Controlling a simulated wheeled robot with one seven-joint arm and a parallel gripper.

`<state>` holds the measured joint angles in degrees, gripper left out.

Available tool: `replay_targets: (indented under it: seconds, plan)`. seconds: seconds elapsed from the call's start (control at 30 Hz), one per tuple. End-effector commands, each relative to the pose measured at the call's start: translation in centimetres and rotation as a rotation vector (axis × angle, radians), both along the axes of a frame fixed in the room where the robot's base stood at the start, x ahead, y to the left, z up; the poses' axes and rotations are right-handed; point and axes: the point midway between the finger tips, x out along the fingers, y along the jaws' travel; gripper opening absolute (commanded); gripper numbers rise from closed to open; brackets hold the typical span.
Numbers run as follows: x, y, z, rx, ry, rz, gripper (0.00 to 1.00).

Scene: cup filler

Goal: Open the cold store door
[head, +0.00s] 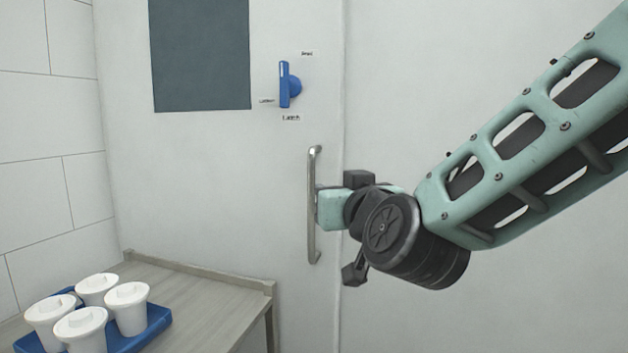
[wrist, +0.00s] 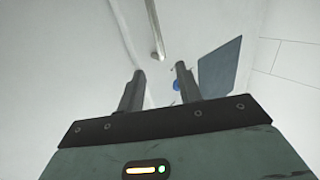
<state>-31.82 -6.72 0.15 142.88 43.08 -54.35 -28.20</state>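The white cold store door (head: 215,160) has a dark window panel and appears closed. A vertical metal bar handle (head: 314,205) is on its right side; it also shows in the wrist view (wrist: 155,30). Above the handle is a blue latch lever (head: 285,85), standing upright, with small labels around it; a bit of blue also shows in the wrist view (wrist: 176,86). My gripper (wrist: 159,70) is open, its two fingers apart and empty. The handle's end shows beyond the fingertips, between them in the picture.
A grey-wood table (head: 205,295) with a raised rim stands at the lower left, close to the door. On it a blue tray (head: 150,330) holds several white lidded cups (head: 128,305). A tiled wall (head: 45,130) is at the left. Plain white wall is at the right.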

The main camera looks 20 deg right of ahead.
Motion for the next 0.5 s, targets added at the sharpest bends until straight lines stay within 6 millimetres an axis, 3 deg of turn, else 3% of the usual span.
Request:
replay_targets:
  seconds: [0.5]
  plan:
    - [1.8, -0.4, 0.8, -0.01, -0.006, -0.029, 0.35]
